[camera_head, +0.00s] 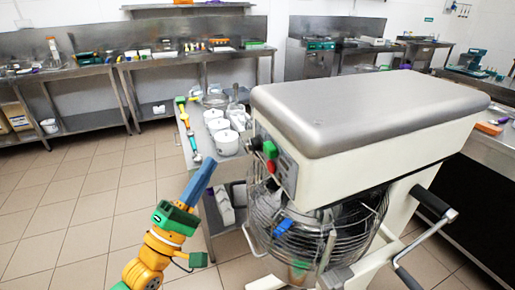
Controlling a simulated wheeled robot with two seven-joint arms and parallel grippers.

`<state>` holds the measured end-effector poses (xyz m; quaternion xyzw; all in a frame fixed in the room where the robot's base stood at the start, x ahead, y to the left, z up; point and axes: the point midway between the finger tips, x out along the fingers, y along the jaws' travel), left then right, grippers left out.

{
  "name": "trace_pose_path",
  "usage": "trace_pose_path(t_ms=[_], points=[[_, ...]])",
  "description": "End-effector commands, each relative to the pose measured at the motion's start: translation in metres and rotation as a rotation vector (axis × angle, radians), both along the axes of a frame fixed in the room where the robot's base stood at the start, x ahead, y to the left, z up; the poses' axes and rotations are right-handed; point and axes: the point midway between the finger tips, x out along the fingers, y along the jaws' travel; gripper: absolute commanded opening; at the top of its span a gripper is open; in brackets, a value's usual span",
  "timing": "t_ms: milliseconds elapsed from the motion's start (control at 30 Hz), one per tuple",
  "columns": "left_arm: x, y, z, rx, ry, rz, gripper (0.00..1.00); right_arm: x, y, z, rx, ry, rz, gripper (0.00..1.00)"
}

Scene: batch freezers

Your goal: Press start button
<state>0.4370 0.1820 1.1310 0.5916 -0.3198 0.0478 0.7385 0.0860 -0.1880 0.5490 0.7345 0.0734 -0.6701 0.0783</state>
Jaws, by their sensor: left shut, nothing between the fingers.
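A large mixer (362,110) with a grey rounded top and cream body fills the right of the head view. On its left front end is a small control panel. A green button (270,149), the likely start button, sits there above a red button (271,166). My left gripper (209,164) is shut and empty, its blue fingers pointing up and slightly right. It is left of the buttons and appears apart from the machine. My right gripper is not in view.
A wire guard (352,218) surrounds the mixer's bowl, and a crank handle (412,279) sticks out at right. A table with white containers (226,141) stands behind my left gripper. Steel counters (95,70) line the back wall. Tiled floor at left is clear.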

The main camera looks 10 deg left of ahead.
Motion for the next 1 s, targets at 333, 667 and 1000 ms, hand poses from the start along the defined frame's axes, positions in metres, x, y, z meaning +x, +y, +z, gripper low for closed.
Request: trace_pose_path(t_ms=[333, 667, 1000], points=[[-0.002, -0.001, 0.004, -0.012, -0.007, -0.011, 0.0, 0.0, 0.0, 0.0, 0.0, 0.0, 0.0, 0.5], [0.017, -0.029, 0.005, -0.015, -0.009, -0.011, 0.0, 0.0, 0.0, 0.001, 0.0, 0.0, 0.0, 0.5], [0.043, -0.065, 0.003, -0.013, -0.006, -0.009, 0.0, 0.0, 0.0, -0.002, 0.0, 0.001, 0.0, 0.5]])
